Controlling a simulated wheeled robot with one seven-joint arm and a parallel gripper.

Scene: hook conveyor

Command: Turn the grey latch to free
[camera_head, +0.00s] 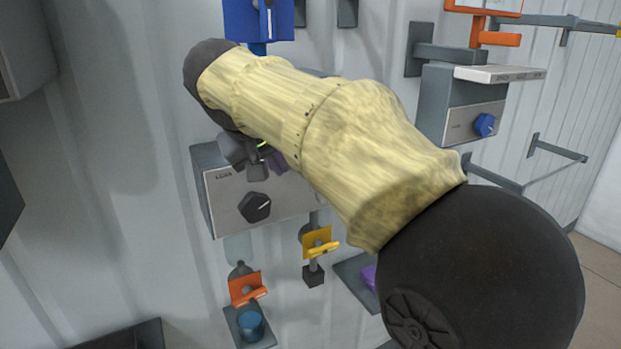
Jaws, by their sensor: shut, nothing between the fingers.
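A grey box (225,212) is fixed to the wall left of centre, with a dark grey faceted knob (255,207) on its front face. This knob is the likeliest grey latch, but I cannot read its small label or tell its setting. My gripper (257,172) is shut and empty, just above the knob and in front of the box's upper part. It looks apart from the knob, though the depth is hard to judge. My arm hides much of the gripper and the box's upper right.
Below the box are a yellow latch (322,248), an orange latch (246,288) and a blue cylinder (250,325) on a small shelf. Another grey box with a blue knob (485,125) is at right. A blue piece (258,20) hangs at the top.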

